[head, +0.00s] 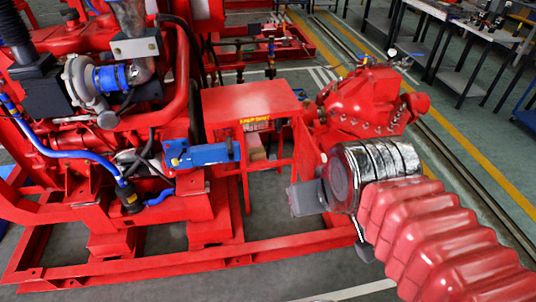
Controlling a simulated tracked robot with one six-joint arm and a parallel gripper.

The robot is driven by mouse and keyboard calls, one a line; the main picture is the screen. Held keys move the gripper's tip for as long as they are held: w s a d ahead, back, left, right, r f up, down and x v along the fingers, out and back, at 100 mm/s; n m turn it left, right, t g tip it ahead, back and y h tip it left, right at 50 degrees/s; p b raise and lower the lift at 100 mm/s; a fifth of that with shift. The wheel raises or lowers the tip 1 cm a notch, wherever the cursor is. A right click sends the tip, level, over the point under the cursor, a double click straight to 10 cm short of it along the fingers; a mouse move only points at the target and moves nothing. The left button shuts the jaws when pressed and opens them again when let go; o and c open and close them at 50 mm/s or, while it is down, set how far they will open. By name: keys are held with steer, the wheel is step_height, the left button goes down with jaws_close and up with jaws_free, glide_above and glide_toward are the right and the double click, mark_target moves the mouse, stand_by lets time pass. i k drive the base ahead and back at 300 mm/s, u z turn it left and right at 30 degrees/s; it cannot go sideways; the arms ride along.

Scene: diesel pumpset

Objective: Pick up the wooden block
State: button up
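A small tan, wood-coloured block (257,152) shows in the head view under the red table-like stand (248,103), partly hidden by the stand's frame. My arm comes in from the lower right, with a red ribbed sleeve and a silver-wrapped wrist. My gripper (306,198) is a grey part at the end of the wrist, to the right of and lower in the picture than the block. It appears apart from the block. Its fingers are not clear enough to tell whether they are open or shut.
A red diesel engine with blue hoses (75,160) fills the left. A red pump casing (365,100) stands behind my wrist. Red base rails (180,262) run along the front. Workbenches (465,40) stand at the back right. Grey floor is open at the lower middle.

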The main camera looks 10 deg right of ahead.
mark_target(256, 153)
steer(key=u, duration=0.05)
steer(key=i, duration=1)
steer(key=z, duration=0.05)
